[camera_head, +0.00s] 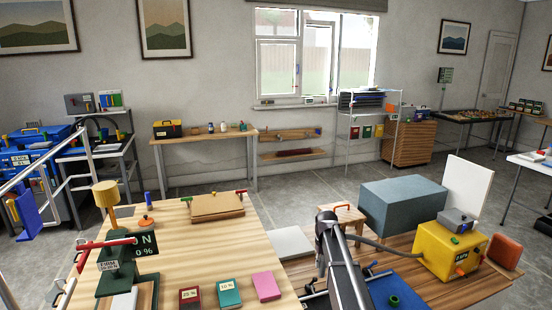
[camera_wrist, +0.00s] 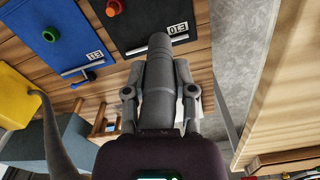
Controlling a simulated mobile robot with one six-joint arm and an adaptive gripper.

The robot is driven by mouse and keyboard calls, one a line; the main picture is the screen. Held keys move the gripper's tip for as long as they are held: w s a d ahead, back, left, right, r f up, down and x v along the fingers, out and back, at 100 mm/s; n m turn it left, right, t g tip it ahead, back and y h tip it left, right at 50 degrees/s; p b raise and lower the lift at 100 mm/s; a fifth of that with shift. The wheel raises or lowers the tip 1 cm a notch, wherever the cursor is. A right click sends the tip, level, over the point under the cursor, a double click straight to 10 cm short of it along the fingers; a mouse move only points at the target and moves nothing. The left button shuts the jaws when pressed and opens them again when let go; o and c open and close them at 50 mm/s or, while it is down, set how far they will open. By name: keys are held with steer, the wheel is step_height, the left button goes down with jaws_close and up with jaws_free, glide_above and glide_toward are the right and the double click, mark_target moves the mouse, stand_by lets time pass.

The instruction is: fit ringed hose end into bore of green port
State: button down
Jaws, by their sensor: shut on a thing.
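In the wrist view my gripper (camera_wrist: 160,91) is shut on a thick dark grey hose end (camera_wrist: 157,62), which sticks out between the fingers toward the top. I cannot make out its ring clearly. The green port (camera_wrist: 51,35) stands on a blue panel (camera_wrist: 42,14), to the upper left of the hose end and apart from it. In the head view the green port (camera_head: 393,300) shows at the bottom edge on the blue panel (camera_head: 408,285). My arm hides the gripper there. The grey hose (camera_head: 385,244) runs from a yellow box (camera_head: 450,250) toward my arm.
A black panel (camera_wrist: 143,20) with a red port (camera_wrist: 114,8) lies beside the blue one. A blue lever (camera_wrist: 90,76) sits at the blue panel's edge. A blue-grey block (camera_head: 402,205) and a small wooden stool (camera_head: 342,212) stand behind. A wooden table (camera_head: 190,245) is at left.

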step_height(320, 180, up, 8)
steer(key=p, duration=0.6)
steer(key=shift+f, duration=0.25)
steer(key=shift+d, duration=0.1)
